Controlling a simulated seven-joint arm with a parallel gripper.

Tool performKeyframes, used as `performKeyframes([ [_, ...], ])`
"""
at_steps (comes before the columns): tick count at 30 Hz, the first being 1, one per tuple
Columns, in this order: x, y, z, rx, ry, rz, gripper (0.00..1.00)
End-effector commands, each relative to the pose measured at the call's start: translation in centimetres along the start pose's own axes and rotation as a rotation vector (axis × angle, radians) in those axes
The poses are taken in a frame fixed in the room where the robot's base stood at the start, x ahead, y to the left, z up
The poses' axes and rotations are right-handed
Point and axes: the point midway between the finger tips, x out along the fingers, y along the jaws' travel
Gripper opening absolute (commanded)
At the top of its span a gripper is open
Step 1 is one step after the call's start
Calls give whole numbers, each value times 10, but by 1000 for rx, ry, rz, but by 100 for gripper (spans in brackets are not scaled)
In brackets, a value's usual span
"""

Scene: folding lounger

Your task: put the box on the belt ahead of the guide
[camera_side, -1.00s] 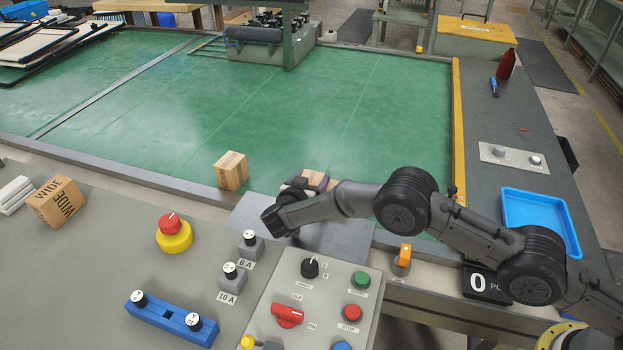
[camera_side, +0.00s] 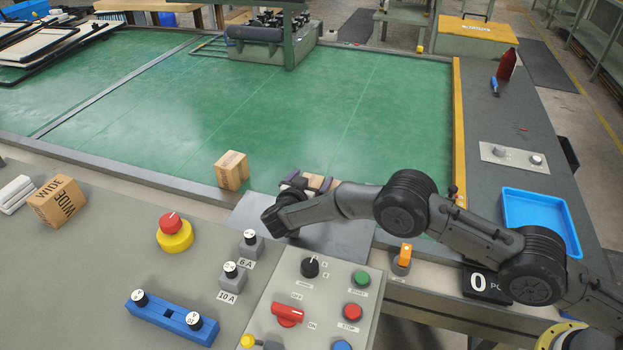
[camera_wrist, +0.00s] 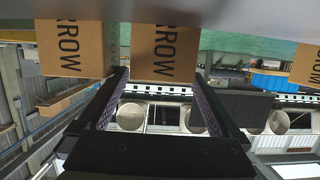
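In the side view, my gripper (camera_side: 309,184) is low over the grey plate at the belt's near edge. Its fingers are spread, one on each side of a brown box partly hidden by my wrist. In the wrist view, this box (camera_wrist: 165,50), marked with letters ending "RROW", shows between the fingertips; contact is not clear. Another similarly marked box (camera_wrist: 72,48) is outside the left finger. A brown box (camera_side: 231,171) stands by the green belt (camera_side: 300,120), left of my gripper. The guide cannot be clearly identified.
A box marked "WIDE JOINT" (camera_side: 57,203) sits on the grey bench at left. A control panel (camera_side: 318,300) and red stop button (camera_side: 171,224) are in front. A yellow rail (camera_side: 458,130) borders the belt at right. The belt's middle is clear.

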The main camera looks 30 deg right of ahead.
Motion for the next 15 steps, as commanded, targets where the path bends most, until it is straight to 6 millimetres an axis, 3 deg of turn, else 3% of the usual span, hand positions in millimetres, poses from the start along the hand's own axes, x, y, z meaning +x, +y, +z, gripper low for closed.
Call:
performKeyframes([
  [1,3,6,16,-19,-12,6,100],
  [4,2,6,14,-19,-12,6,100],
  [8,-1,5,2,-20,-11,6,100],
  [13,-36,4,1,-20,-9,2,100],
  [15,-37,3,-19,-11,-7,4,100],
])
